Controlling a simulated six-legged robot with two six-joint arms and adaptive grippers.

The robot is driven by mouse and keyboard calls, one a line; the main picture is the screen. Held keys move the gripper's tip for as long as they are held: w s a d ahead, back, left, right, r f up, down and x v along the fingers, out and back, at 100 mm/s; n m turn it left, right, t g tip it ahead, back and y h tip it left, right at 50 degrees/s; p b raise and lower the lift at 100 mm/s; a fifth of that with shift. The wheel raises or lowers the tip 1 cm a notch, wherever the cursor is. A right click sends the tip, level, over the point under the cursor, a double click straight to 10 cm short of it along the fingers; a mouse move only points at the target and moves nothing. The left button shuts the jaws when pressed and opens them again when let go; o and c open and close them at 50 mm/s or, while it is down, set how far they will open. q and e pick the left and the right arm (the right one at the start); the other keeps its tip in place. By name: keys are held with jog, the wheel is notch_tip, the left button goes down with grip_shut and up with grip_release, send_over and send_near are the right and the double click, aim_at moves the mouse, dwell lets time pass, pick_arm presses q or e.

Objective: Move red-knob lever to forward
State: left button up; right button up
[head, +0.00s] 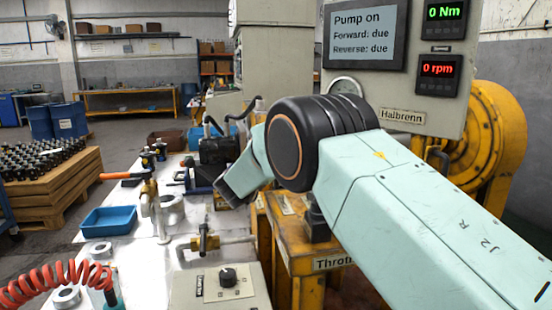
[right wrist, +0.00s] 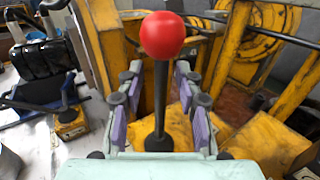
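The red-knob lever (right wrist: 161,36) stands upright in the right wrist view, a round red ball on a thin dark rod. My right gripper (right wrist: 156,82) is open around the rod, below the ball, with one purple-padded finger on each side. A gap shows between the rod and each finger. In the head view my right arm comes in from the right and hides the lever and the gripper. The screen (head: 364,35) reads "Pump on", "Forward: due", "Reverse: due". My left gripper is not in view.
Yellow machine framing (right wrist: 265,140) surrounds the lever closely. The torque display (head: 445,12) shows 0 Nm and the speed display (head: 438,69) 0 rpm. On the left, a white bench holds a blue tray (head: 108,221), valves and a control box (head: 222,288). A red coiled hose (head: 55,285) hangs in front.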

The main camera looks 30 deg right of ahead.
jog(key=shift+w+d, duration=0.4)
jog(key=shift+d, duration=0.1)
jog(key=shift+s+a+r, duration=0.1)
jog(key=shift+s, duration=0.05)
jog(key=c, duration=0.4)
grip_shut()
